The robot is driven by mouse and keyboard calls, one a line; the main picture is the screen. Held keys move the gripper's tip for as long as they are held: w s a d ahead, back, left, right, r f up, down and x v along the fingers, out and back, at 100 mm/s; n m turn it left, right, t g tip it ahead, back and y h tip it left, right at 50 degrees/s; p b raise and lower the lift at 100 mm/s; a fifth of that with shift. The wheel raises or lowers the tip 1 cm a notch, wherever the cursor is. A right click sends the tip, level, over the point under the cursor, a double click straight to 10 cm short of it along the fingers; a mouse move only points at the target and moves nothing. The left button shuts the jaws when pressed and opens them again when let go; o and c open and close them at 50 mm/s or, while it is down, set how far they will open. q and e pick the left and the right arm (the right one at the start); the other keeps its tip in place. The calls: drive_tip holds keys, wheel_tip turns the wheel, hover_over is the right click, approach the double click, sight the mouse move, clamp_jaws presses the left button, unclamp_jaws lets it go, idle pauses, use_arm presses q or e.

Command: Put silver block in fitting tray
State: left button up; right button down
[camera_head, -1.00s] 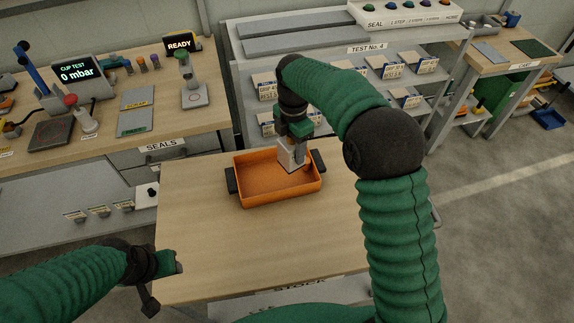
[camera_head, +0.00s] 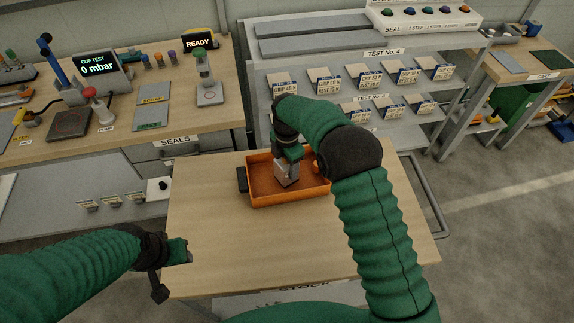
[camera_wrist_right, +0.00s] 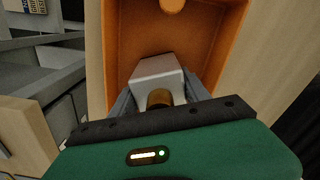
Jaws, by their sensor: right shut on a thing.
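The silver block (camera_head: 287,173) is held in my right gripper (camera_head: 287,163), whose fingers close on its sides. In the right wrist view the block (camera_wrist_right: 158,70) sits between the grey fingers of the gripper (camera_wrist_right: 165,95). The block is inside the outline of the orange tray (camera_head: 290,201) on the wooden table; whether it touches the tray floor I cannot tell. The tray walls (camera_wrist_right: 117,60) surround it in the wrist view. My left gripper (camera_head: 184,250) is empty near the table's left front edge; its finger gap is not clear.
The wooden table (camera_head: 220,235) is bare in front of the tray. A black tray handle (camera_head: 243,180) sticks out at the left. A bench with a cup test display (camera_head: 95,64) stands at the back left, a shelf of labelled boxes (camera_head: 355,77) behind.

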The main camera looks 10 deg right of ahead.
drive_tip(key=c, duration=0.5)
unclamp_jaws()
drive_tip(key=shift+f, duration=0.1)
wheel_tip(320, 180, up, 12)
drive_tip(key=shift+r, duration=0.2)
drive_tip(key=s+d+f+m+t, duration=0.1)
drive_tip(key=s+d+m, duration=0.1)
drive_tip(key=s+m, duration=0.5)
drive_tip(key=s+d+f+m, duration=0.2)
drive_tip(key=s+m, duration=0.6)
drive_tip(key=s, duration=0.2)
drive_tip(key=s+d+f+m+t, duration=0.1)
drive_tip(key=s+d+m, duration=0.2)
drive_tip(key=s+m, duration=0.4)
drive_tip(key=shift+s+d+f+t, duration=0.1)
drive_tip(key=shift+s+f+t, duration=0.1)
drive_tip(key=shift+s, duration=0.3)
drive_tip(key=shift+s+f+t, duration=0.1)
drive_tip(key=shift+s+f, duration=0.1)
drive_tip(key=shift+s, duration=0.25)
